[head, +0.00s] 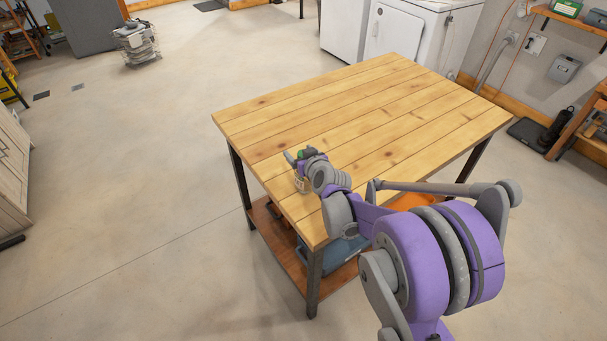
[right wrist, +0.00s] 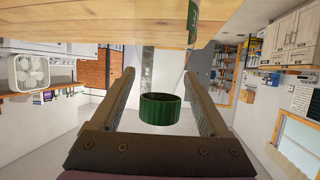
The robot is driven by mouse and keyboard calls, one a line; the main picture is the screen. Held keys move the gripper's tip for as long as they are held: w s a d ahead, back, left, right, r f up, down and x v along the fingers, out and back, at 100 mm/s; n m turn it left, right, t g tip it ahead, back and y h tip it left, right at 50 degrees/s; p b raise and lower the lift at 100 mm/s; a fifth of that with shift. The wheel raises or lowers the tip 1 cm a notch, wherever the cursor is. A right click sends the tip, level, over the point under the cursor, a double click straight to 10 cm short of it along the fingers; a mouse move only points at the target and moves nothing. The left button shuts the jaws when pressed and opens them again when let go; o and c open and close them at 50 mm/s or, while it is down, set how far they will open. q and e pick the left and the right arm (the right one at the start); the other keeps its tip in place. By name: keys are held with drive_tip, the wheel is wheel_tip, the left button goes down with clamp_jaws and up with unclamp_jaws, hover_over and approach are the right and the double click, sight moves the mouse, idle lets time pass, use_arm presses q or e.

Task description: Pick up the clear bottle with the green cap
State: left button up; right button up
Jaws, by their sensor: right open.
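The bottle's green cap (head: 301,154) shows at my right gripper (head: 302,157), over the table's near left edge. Below it, part of the bottle's clear body (head: 300,184) shows beside my wrist; the rest is hidden by my arm. In the right wrist view my right gripper (right wrist: 161,90) is open, with one finger on each side of the ribbed green cap (right wrist: 160,110). Gaps show between the cap and both fingers. The clear body cannot be made out there. My left gripper is not in view.
The wooden table (head: 370,110) has a wide bare top. A lower shelf (head: 275,222) holds a blue-grey bin (head: 335,252) and an orange item. White appliances (head: 395,35) stand behind the table. A green and white item (right wrist: 193,22) shows at the wrist view's top.

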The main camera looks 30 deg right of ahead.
clamp_jaws()
idle(0.4)
